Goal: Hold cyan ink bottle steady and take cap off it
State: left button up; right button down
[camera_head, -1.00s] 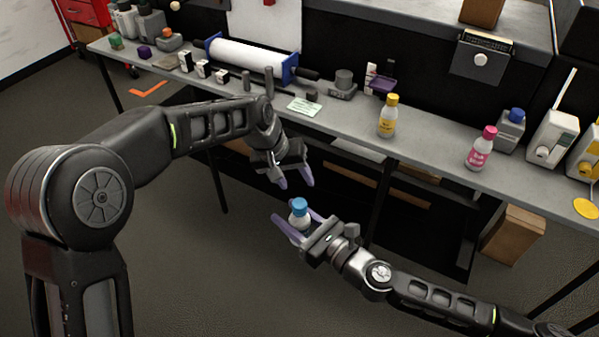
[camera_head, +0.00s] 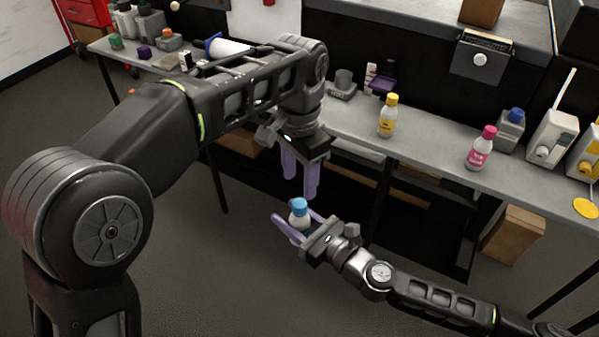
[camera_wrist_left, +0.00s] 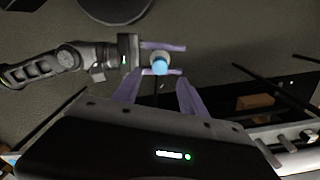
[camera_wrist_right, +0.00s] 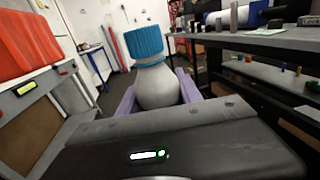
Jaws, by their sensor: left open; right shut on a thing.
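The cyan ink bottle is a small pale bottle (camera_head: 298,219) with a blue cap (camera_head: 299,205) on it. My right gripper (camera_head: 297,226) is shut on the bottle's body and holds it in the air in front of the bench, roughly upright. In the right wrist view the ribbed blue cap (camera_wrist_right: 144,44) sits on the bottle neck above the grey body (camera_wrist_right: 157,88). My left gripper (camera_head: 301,195) is open, its purple fingers pointing down just above the cap. In the left wrist view the blue cap (camera_wrist_left: 160,66) lies beyond the open fingers (camera_wrist_left: 158,92), apart from them.
A long grey bench (camera_head: 350,117) runs behind the grippers. On it stand a yellow-capped bottle (camera_head: 388,117), a pink-capped bottle (camera_head: 481,149) and a grey container with a blue cap (camera_head: 510,130). A cardboard box (camera_head: 513,234) is under the bench. The space around the held bottle is open.

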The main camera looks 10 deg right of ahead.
aim_at(299, 203)
pick_arm(q)
notch_tip(299, 203, down, 7)
jog(key=shift+f, duration=0.15)
jog(key=shift+c, duration=0.4)
grip_shut()
dwell(0.3)
dwell(0.4)
jog(key=shift+r, duration=0.2)
dwell(0.7)
jog(key=shift+r, duration=0.9)
jog(key=shift+r, duration=2.05)
